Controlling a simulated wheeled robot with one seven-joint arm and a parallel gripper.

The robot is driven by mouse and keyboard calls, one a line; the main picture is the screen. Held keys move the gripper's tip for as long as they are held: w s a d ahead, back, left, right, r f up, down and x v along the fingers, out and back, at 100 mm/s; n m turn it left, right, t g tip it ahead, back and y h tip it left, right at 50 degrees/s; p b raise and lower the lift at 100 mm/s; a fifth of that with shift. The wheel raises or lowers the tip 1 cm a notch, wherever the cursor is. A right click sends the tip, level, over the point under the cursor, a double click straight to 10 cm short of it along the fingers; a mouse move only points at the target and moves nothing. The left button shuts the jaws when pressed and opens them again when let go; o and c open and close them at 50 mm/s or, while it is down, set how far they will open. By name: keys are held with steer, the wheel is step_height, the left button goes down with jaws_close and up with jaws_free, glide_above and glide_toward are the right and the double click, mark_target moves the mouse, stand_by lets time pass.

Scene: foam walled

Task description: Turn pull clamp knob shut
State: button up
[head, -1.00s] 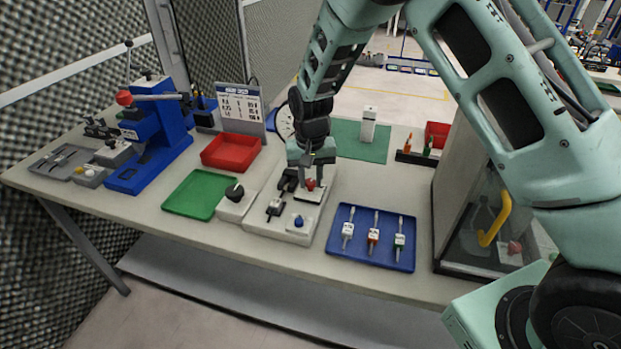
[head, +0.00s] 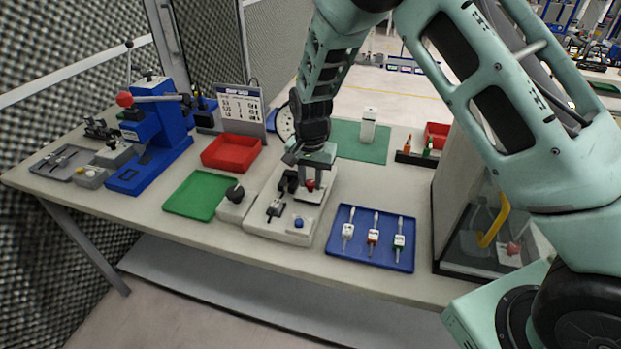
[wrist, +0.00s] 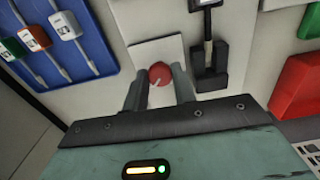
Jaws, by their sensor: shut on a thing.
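The red clamp knob (wrist: 159,74) shows in the wrist view between my two fingers, with a pale pointer line on its face. It stands on a light square plate (wrist: 143,54) on the grey-white fixture. My gripper (wrist: 160,88) is shut on the knob from above. In the head view my gripper (head: 312,184) hangs over the right rear of the fixture base (head: 275,233), and only a little of the red knob (head: 310,184) shows. The black pull clamp (wrist: 208,62) lies right beside the knob in the wrist view. The fingers hide the knob's sides.
A blue tray (head: 373,262) with several tagged tools lies right of the fixture. A blue button (head: 298,223) sits at the fixture's front, and a block with a black knob (head: 235,193) on its left. A green tray (head: 194,204) and red tray (head: 231,139) lie farther left.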

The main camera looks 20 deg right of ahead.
mark_target(311, 182)
steer(key=shift+w, duration=0.1)
steer(key=o, duration=1)
steer(key=shift+r, duration=0.15)
step_height(311, 182, up, 17)
steer(key=b, duration=0.2)
steer(key=shift+r+b, duration=0.1)
steer(key=shift+b, duration=0.25)
steer(key=s+a+n+y, duration=0.1)
steer(key=s+a+n, duration=0.3)
steer(key=s, duration=0.6)
steer(key=s+a+n, duration=0.4)
steer(key=s+n, duration=0.1)
steer(key=s, duration=0.5)
steer(key=s+f+n, duration=0.1)
steer(key=s+n, duration=0.1)
steer(key=s, duration=0.2)
steer(key=s+d+n, duration=0.1)
steer(key=s+n, duration=0.1)
steer(key=s, duration=0.3)
steer(key=s+f+n, duration=0.1)
steer(key=s+n, duration=0.1)
steer(key=s, duration=0.2)
steer(key=shift+s+d+f, duration=0.35)
